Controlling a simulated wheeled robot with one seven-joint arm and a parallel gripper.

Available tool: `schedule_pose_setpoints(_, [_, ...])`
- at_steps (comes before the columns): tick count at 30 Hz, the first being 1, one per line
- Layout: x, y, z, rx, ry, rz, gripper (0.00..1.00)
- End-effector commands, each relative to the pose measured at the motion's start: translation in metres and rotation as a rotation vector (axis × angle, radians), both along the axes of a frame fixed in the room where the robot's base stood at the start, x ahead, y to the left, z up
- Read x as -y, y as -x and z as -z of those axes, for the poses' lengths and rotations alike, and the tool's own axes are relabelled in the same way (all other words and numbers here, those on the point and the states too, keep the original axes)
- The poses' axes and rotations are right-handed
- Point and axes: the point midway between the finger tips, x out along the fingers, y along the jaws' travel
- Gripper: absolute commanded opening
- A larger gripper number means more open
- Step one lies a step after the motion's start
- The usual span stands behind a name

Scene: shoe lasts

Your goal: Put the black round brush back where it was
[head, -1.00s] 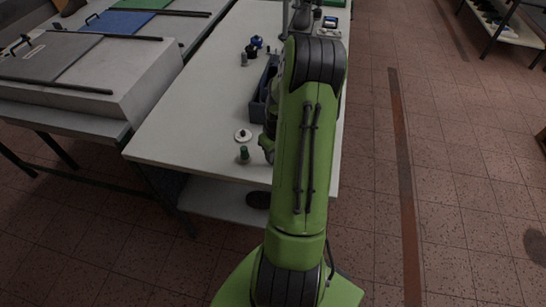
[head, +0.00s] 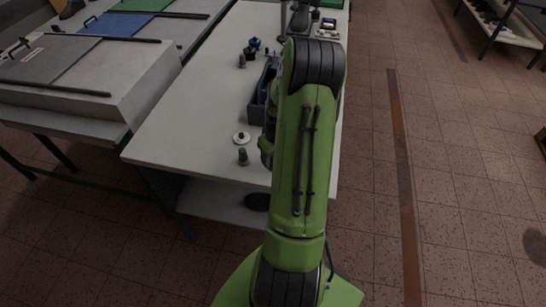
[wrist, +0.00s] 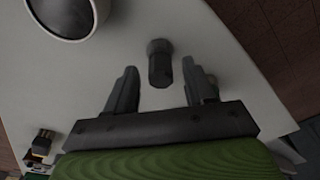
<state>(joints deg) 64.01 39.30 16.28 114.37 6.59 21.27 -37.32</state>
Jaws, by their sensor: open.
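In the wrist view, a short dark cylinder with a wider head (wrist: 160,64) stands or lies on the pale tabletop (wrist: 125,22). It may be the black round brush, but I cannot be sure. My gripper (wrist: 160,82) is open, with one finger on each side of this dark piece and a gap on both sides. The fingers do not appear to touch it. In the head view my green arm hides the gripper's fingers and the dark piece. I cannot make out a marked home place for the brush.
A large round grey vessel (wrist: 66,16) is at the wrist view's upper left. The table's left middle is clear.

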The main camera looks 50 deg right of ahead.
Motion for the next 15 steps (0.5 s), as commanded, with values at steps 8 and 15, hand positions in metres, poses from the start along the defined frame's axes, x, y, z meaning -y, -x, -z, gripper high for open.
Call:
schedule_pose_setpoints(8, [-0.002, 0.009, -0.077, 0.003, 0.005, 0.000, 0.54])
schedule_pose_setpoints(15, [-0.004, 0.012, -0.103, 0.001, 0.000, 0.000, 0.54])
